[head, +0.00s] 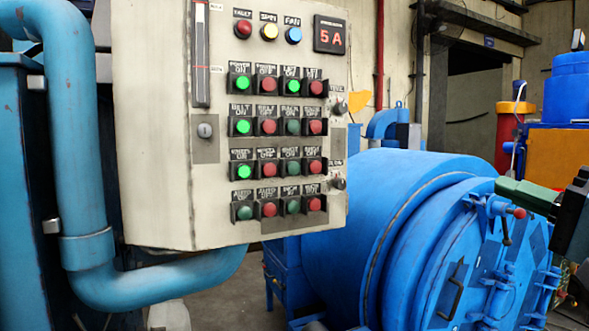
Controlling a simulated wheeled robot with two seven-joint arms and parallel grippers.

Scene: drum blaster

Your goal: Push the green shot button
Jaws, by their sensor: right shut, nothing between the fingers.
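The control panel (160,120) is a pale box with rows of green and red buttons under small labels. The green shot button (292,167) seems to be the dark, unlit green one in the third row, third from the left; its label is small and blurred. A red button (314,167) sits just right of it. My right gripper (504,187) comes in from the right edge, with green fingers shut and empty. It is in front of the blue drum, well right of the panel and apart from the buttons. My left gripper is not in view.
A large blue drum (345,205) with a hatch and handles fills the lower right. A thick blue pipe (75,140) runs down the left and under the panel. A current display (329,35) and indicator lamps top the panel. The space before the buttons is clear.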

